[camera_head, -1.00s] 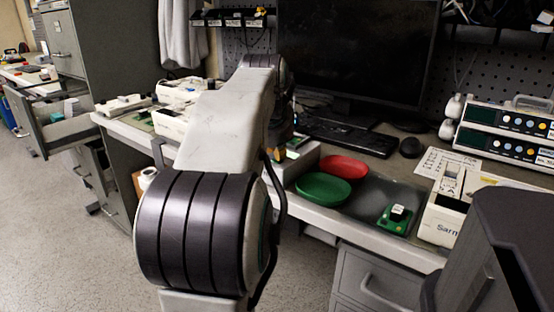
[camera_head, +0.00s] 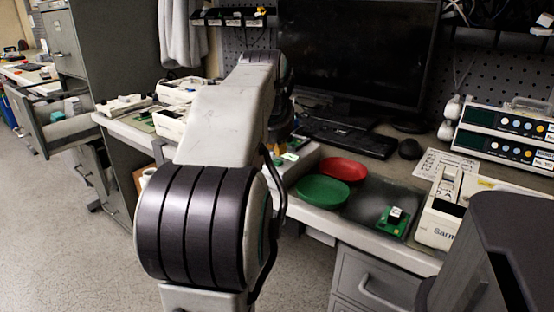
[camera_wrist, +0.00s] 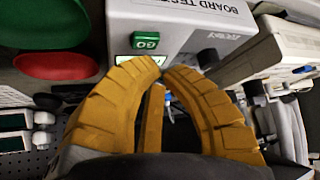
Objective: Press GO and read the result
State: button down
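The board tester (camera_wrist: 190,12) is a light grey box at the top of the wrist view, its lettering upside down. Its green GO button (camera_wrist: 146,41) is in plain sight. A pale lit display (camera_wrist: 124,61) lies beside the button, partly hidden by a finger, and I cannot read any result on it. My gripper (camera_wrist: 162,66) has orange fingers with the tips nearly together and nothing between them. The tips appear just below the button in the picture, apart from it. In the head view the tester (camera_head: 305,158) is partly hidden behind my arm.
A green dish (camera_head: 322,190) and a red dish (camera_head: 346,169) stand right of the tester. A small green board (camera_head: 393,220) with a black part lies on a dark mat.

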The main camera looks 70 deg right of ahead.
aim_at(275, 158)
notch_tip(275, 158, up, 5)
jog(key=p, duration=0.5)
dwell(1.1)
